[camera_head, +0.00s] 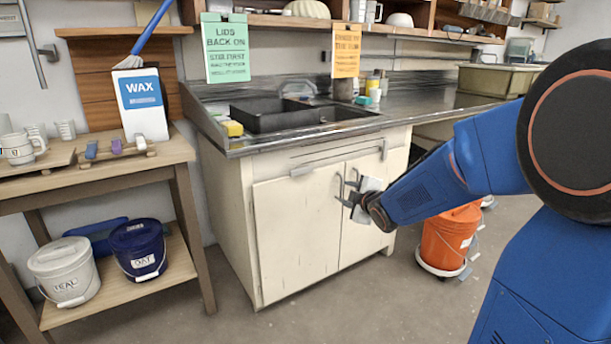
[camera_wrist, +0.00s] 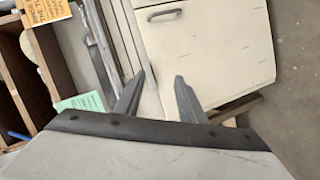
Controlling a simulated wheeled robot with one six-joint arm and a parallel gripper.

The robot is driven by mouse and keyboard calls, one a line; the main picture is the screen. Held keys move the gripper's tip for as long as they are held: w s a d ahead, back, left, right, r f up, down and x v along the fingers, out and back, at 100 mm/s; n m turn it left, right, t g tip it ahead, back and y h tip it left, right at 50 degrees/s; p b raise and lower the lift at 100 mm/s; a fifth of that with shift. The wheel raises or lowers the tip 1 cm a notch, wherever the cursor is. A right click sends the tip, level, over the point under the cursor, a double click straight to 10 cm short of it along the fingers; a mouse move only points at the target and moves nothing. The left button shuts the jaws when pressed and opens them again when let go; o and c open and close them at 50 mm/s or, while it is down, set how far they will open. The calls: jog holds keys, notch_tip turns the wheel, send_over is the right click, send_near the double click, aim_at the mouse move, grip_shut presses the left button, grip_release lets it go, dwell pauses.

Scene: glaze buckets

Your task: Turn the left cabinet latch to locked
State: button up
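The cream cabinet (camera_head: 290,235) under the sink has a left door and a right door. Dark handles (camera_head: 339,187) show near the seam between the doors, partly mixed with my gripper's outline. My gripper (camera_head: 347,194) is in front of that seam. In the wrist view my gripper (camera_wrist: 158,77) has its two fingers apart, with nothing between them. A cream door (camera_wrist: 215,55) with a bar handle (camera_wrist: 165,14) lies beyond the fingertips there. I cannot make out a left latch or its position; whether the fingers touch the cabinet is unclear.
A wooden bench (camera_head: 110,178) at left holds cups and a WAX container (camera_head: 140,105). A white bucket (camera_head: 64,270) and a blue bucket (camera_head: 138,250) stand on its lower shelf. An orange bucket (camera_head: 447,240) stands right of the cabinet. The floor in front is clear.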

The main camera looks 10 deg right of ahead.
jog(key=w+a+f+n+t+y, duration=0.2)
jog(key=w+f+n+y, duration=0.15)
jog(key=w+n, duration=0.3)
jog(key=y, duration=0.2)
send_near(303, 172)
jog(key=shift+n+t+h, duration=0.25)
jog(key=shift+n+t, duration=0.1)
jog(key=shift+t, duration=0.05)
jog(key=x, duration=0.8)
jog(key=shift+s+a+f, duration=0.1)
jog(key=shift+a+f, duration=0.05)
jog(key=shift+a, duration=0.1)
grip_shut()
